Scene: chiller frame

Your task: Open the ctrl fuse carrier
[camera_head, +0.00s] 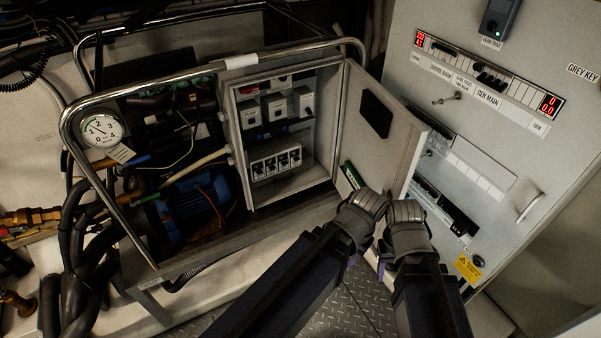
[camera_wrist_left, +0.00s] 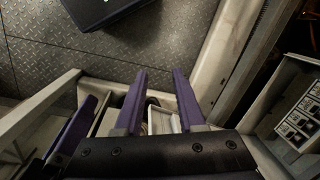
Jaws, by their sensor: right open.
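The grey cabinet (camera_head: 233,135) stands open. Inside, an upper row holds several white blocks (camera_head: 276,108), and below is a white strip of several dark-faced units (camera_head: 276,163). Their labels are too small to read, so I cannot tell which is the ctrl fuse carrier. My right gripper (camera_head: 383,264) is low in front of the open cabinet door, mostly hidden by its wrist, and is open. My left gripper (camera_wrist_left: 159,102) shows two purple fingers apart with nothing held between them; in the head view it is mostly hidden behind its arm. Both are clear of the blocks.
The cabinet door (camera_head: 375,150) swings out to the right, close to my wrists. A grey control panel (camera_head: 540,60) stands at the right. A metal tube rail (camera_head: 115,210), a gauge (camera_head: 101,130) and a blue motor (camera_head: 196,207) are at the left.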

